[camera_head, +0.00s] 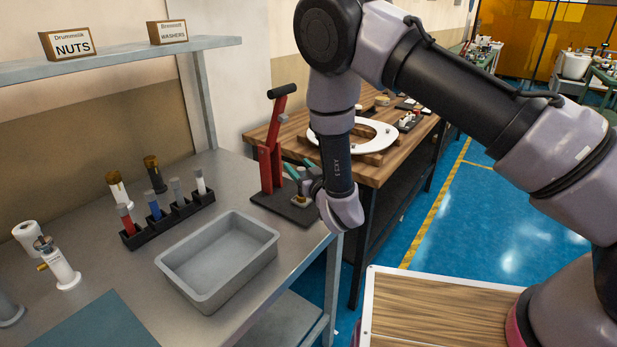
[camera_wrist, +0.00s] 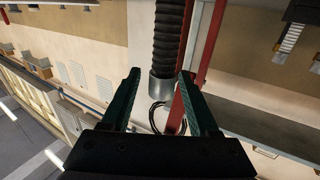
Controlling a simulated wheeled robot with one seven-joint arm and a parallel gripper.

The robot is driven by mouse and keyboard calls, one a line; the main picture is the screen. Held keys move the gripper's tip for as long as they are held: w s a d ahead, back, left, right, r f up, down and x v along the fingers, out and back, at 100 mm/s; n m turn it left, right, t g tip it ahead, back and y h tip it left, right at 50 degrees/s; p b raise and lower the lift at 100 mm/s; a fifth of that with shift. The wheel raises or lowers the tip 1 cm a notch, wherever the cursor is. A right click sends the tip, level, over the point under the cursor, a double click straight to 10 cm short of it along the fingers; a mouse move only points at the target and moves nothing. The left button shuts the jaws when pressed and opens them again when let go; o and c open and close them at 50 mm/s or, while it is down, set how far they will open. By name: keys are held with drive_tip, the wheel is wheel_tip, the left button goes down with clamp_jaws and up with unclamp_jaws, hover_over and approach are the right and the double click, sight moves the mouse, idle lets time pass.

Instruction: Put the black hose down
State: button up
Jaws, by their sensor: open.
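The black hose (camera_wrist: 168,35) is ribbed and ends in a silver collar (camera_wrist: 162,88) in the wrist view. My gripper (camera_wrist: 159,76) is open, with one teal finger on each side of the collar area. I cannot tell whether either finger touches it. In the head view my gripper (camera_head: 300,168) is beside the red lever press (camera_head: 268,160), near the right edge of the metal bench.
A grey bin (camera_head: 190,290) and a black rack (camera_head: 168,222) with several upright pieces stand on the metal bench. A shelf (camera_head: 120,62) with labelled boxes hangs over the bench. Blue floor is open to the right.

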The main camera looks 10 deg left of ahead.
drive_tip(key=v, duration=1.1)
drive_tip(key=w+d+r+m+t+h, duration=0.2)
drive_tip(key=w+d+r+m+h, duration=0.55)
drive_tip(key=w+r, duration=0.55)
drive_tip(key=w+d+r+m+g, duration=0.2)
drive_tip(key=d+r+m+g, duration=0.15)
drive_tip(key=d+r, duration=0.85)
drive_tip(key=s+d+r+g+h, duration=0.1)
drive_tip(key=s+d+r, duration=0.3)
drive_tip(key=d, duration=0.2)
drive_tip(key=s+d+r+g, duration=0.1)
drive_tip(key=s+d+r, duration=0.2)
drive_tip(key=s+d, duration=0.25)
drive_tip(key=s+d+r+g, duration=0.1)
drive_tip(key=s+d, duration=0.1)
drive_tip(key=s, duration=0.3)
drive_tip(key=s+d+r+g, duration=0.1)
drive_tip(key=s+d, duration=0.2)
drive_tip(key=s, duration=0.3)
drive_tip(key=s+d+r+m+g+h, duration=0.1)
drive_tip(key=s+d, duration=0.1)
drive_tip(key=s, duration=0.3)
drive_tip(key=shift+s+d, duration=0.3)
drive_tip(key=shift+s, duration=0.1)
